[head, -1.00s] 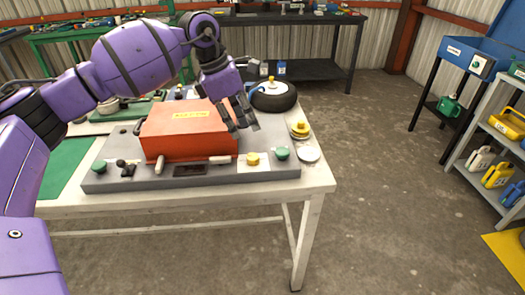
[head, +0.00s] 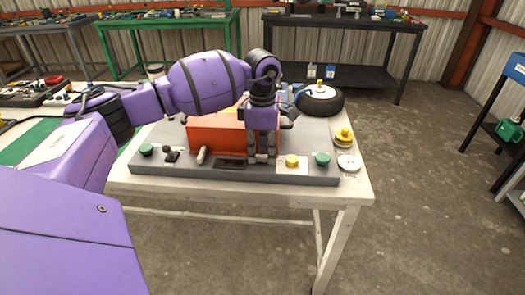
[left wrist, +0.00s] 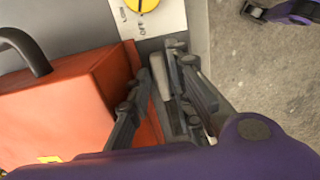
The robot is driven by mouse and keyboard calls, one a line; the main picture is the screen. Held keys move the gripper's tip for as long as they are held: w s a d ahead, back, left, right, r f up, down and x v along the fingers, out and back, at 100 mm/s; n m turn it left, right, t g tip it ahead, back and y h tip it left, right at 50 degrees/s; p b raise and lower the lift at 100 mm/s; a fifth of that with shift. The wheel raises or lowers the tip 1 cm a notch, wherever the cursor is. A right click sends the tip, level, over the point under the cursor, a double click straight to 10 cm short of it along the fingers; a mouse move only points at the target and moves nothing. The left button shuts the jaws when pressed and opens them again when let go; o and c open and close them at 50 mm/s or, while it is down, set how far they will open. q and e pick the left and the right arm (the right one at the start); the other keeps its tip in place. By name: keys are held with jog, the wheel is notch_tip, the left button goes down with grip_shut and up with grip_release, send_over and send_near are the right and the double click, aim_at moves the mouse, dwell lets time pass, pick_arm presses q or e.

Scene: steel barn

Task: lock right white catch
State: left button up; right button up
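An orange box (head: 215,135) with a dark handle (left wrist: 28,50) sits on a grey board (head: 180,174). The left white catch (head: 202,156) stands at the box's front side. My left gripper (head: 262,158) points down at the right part of the box front and hides the right white catch in the head view. In the left wrist view the right white catch (left wrist: 159,72) shows as a pale lever beside the box, between the fingers of my left gripper (left wrist: 158,85). The fingers are apart; whether either touches the catch is unclear. My right gripper is not in view.
A yellow knob (head: 292,160) on a white plate and a green knob (head: 322,158) are on the board, right of the gripper. A black lever (head: 171,154) and another green knob (head: 147,150) are at its left.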

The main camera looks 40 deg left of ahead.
pick_arm(q)
grip_shut()
